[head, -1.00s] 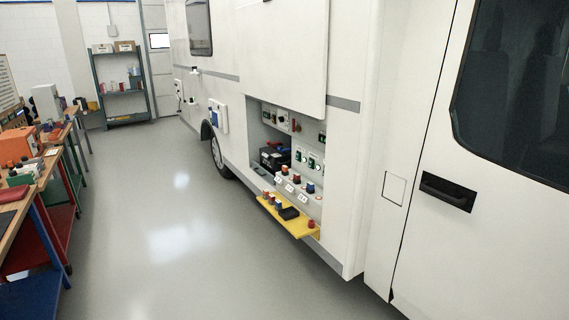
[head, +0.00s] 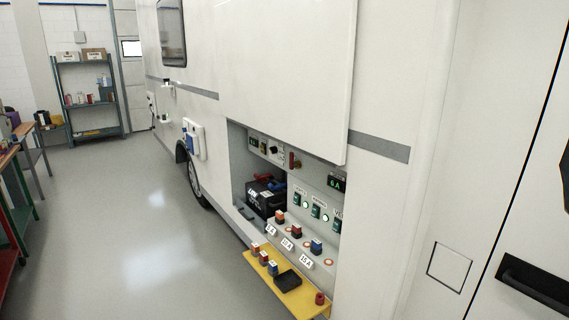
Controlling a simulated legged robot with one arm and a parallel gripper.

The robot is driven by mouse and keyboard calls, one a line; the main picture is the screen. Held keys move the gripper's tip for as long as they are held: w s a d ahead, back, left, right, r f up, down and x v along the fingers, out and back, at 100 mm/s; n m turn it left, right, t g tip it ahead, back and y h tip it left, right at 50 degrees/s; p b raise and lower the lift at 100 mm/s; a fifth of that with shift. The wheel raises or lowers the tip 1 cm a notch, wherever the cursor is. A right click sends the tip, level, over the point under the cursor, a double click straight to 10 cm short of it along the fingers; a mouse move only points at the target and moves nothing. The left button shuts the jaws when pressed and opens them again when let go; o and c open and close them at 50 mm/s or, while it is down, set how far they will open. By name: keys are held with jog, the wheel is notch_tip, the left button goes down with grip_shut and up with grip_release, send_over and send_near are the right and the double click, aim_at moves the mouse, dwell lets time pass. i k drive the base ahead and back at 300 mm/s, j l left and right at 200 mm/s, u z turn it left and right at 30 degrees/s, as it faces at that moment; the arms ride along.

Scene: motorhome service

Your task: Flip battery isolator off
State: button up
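The open service compartment (head: 236,165) is in the motorhome's white side, right of the picture's middle. On its back panel is a small red part (head: 294,160) that looks like the battery isolator; its position cannot be told from here. A dark rotary knob (head: 273,149) on a pale plate is just left of it. A black battery (head: 262,200) with red and blue terminal parts stands below, inside the compartment. My gripper is not in view.
A yellow shelf (head: 257,271) juts out below the compartment, bearing fuse-like blocks and a black tray (head: 287,280). Green-framed switches (head: 316,211) and a lit display (head: 337,182) are at the compartment's right. Workbenches (head: 8,157) line the left; the grey floor (head: 140,220) between is clear.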

aim_at(292, 165)
jog(key=i+j+z, duration=0.15)
jog(key=i+j, duration=0.95)
jog(key=i, duration=0.35)
jog(key=i+j+z, duration=0.1)
jog(key=i+j, duration=1.2)
jog(key=i+l, duration=0.05)
jog(key=i, duration=0.05)
